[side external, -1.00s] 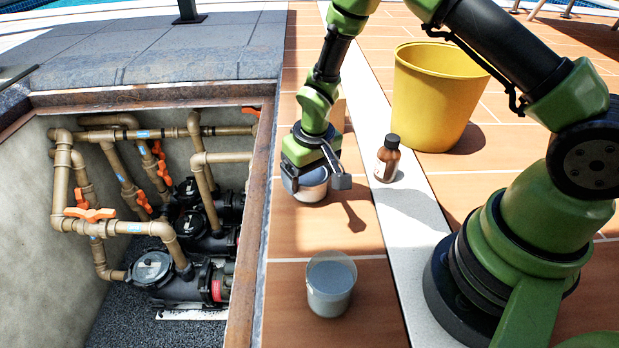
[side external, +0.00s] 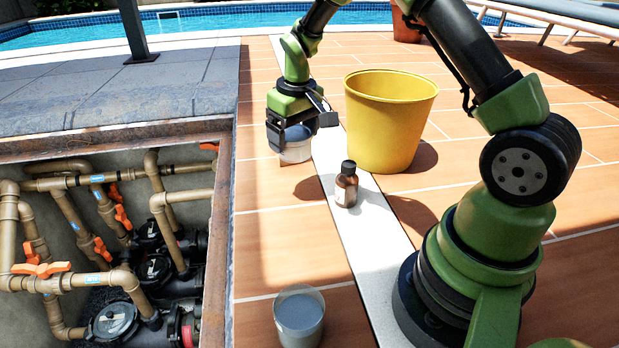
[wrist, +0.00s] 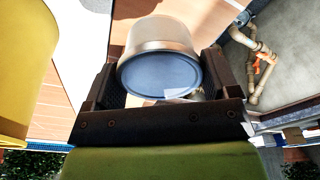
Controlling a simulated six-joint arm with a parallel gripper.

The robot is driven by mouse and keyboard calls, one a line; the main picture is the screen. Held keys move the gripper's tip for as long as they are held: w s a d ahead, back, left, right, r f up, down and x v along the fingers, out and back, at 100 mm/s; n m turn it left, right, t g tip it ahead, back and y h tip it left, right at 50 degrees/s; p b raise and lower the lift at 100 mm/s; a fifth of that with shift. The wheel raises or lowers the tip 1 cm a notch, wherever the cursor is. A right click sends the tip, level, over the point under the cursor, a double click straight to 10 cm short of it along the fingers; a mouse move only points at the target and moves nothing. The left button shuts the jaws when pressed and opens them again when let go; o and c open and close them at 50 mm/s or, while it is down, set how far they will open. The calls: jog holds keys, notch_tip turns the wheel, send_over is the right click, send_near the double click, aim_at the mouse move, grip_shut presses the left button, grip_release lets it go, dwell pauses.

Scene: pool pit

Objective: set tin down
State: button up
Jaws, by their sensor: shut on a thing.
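My gripper (side external: 297,125) is shut on a tin (side external: 296,150), a pale, round container. The tin hangs below the jaws, and its shadow on the tiles lies apart from it, so it appears held above the deck. In the wrist view, the tin (wrist: 158,38) sits between the two dark fingers (wrist: 160,85), with a round blue lid (wrist: 160,75) facing the camera. The fingers hide parts of its sides.
A brown bottle (side external: 346,188) stands on the pale strip (side external: 335,150), right of the tin. A yellow bucket (side external: 388,125) stands behind it. A grey-filled tub (side external: 299,315) is at the front. The pipe pit (side external: 110,240) opens at left. Tiles (side external: 285,235) between are clear.

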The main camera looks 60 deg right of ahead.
jog(key=d+f, duration=0.1)
jog(key=d, duration=0.1)
jog(key=d+f, duration=0.2)
jog(key=d, duration=0.1)
jog(key=d+f, duration=0.2)
jog(key=shift+s+d+f, duration=0.15)
jog(key=shift+s+d, duration=0.2)
jog(key=shift+d, duration=0.05)
jog(key=shift+f, duration=2.3)
jog(key=shift+f, duration=0.15)
jog(key=o, duration=0.9)
jog(key=shift+c, duration=0.2)
